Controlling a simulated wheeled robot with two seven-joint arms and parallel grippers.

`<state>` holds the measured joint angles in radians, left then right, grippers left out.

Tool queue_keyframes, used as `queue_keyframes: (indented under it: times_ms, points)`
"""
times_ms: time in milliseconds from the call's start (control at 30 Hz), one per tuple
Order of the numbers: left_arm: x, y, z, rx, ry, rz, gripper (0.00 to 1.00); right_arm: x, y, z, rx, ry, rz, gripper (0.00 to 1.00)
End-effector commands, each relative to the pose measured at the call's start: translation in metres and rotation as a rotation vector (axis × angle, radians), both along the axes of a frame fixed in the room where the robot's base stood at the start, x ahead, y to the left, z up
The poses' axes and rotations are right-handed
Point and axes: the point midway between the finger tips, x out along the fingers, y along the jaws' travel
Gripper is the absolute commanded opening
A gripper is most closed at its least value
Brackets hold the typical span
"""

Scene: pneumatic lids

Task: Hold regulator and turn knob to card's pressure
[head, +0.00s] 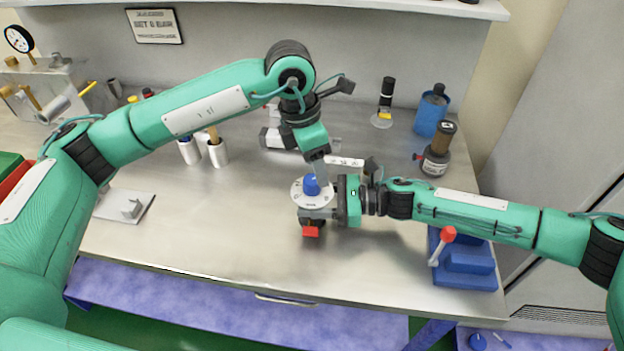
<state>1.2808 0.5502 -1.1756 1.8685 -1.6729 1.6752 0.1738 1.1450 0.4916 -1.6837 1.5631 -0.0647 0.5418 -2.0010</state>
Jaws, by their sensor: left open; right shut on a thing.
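The regulator (318,214) has a grey body, a white round dial plate (299,194), a blue knob (311,186) on top and a red part (311,231) below. My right gripper (335,203) comes from the right and is shut on the regulator's body. My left gripper (316,174) points down just above the blue knob, with its fingers open. Whether its fingers touch the knob or stand around it, I cannot tell. The card (154,25) hangs on the back wall; its large line seems to read "SET 6 BAR". The dial's marks are too small to read.
A blue vise (466,265) with a red-tipped lever stands at the front right. Bottles and a blue can (432,115) are at the back right. White cups (217,152) and a metal plate (124,206) are left of the regulator. A gauge (19,39) is far left. The front-middle bench is clear.

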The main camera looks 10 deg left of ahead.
Motion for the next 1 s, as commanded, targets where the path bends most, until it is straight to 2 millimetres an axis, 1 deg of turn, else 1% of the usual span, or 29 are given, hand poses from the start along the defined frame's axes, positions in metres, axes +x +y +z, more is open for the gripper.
queue_keyframes:
  times_ms: [33,500,1000]
  points:
    - [0.001,-0.001,0.003,0.01,0.012,0.07,0.55,-0.002,-0.001,-0.006,-0.006,0.004,0.0,0.29]
    - [0.0,-0.002,0.031,0.084,0.13,0.798,0.55,-0.002,-0.001,-0.006,-0.006,0.004,-0.001,0.29]
    - [0.0,0.002,0.06,0.136,0.187,1.6,0.55,-0.001,-0.001,-0.006,-0.006,0.003,0.0,0.29]
